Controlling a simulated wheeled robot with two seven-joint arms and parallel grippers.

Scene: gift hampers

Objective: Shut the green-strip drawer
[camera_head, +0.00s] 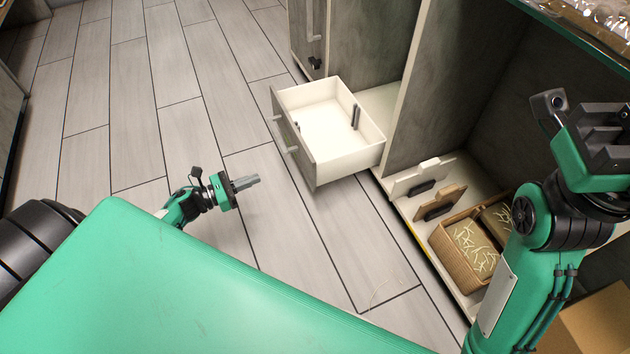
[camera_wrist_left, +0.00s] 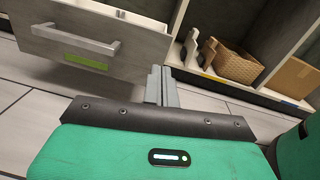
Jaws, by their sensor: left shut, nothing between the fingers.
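The green-strip drawer (camera_head: 311,158) stands pulled out from the cabinet, its white inside exposed. Its grey front carries a bar handle (camera_wrist_left: 75,40) and a green strip (camera_wrist_left: 85,62), both seen in the left wrist view. My left gripper (camera_head: 247,182) is shut and empty, over the floor just in front of the drawer face and apart from it. In the left wrist view its fingers (camera_wrist_left: 161,86) show below and right of the drawer front. My right gripper (camera_head: 602,122) is at the upper right, far from the drawer; its finger gap cannot be made out.
Right of the drawer, an open low shelf holds a wicker basket (camera_head: 462,253) and upright boards with dark grips (camera_head: 440,203). A cardboard box (camera_head: 590,325) sits further right. Another closed front with a handle (camera_head: 312,20) is behind. The tiled floor at left is clear.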

